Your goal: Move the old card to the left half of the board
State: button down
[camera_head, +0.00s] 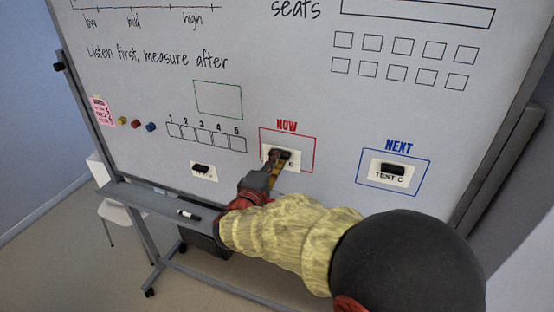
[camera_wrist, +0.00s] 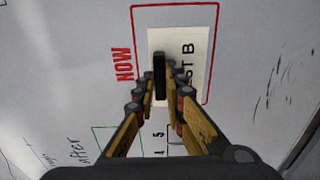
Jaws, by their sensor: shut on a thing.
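A white card (camera_head: 294,165) is on the whiteboard inside the red NOW box. In the wrist view the card (camera_wrist: 199,75) reads "ST B", with the start of the word hidden. A black magnetic handle (camera_wrist: 159,72) stands out from it. My gripper (camera_head: 278,160) is at this card, and in the wrist view its fingers (camera_wrist: 157,98) are shut on the black handle. A second card (camera_head: 204,171) with a black handle is on the board lower left; its text is not readable. A third card (camera_head: 390,180), marked "TEST C", is in the blue NEXT box.
The whiteboard (camera_head: 270,90) has a ledge below with a marker (camera_head: 188,214) on it. Colored round magnets (camera_head: 136,124) and a pink note (camera_head: 103,111) are at the left. A numbered row of boxes (camera_head: 206,138) lies left of NOW.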

jog(key=shift+s+a, duration=0.1)
jog(key=shift+s, duration=0.15)
jog(key=shift+s+a+b, duration=0.15)
jog(key=shift+s+b, duration=0.15)
jog(key=shift+b+v, duration=0.35)
jog(key=shift+v, duration=0.4)
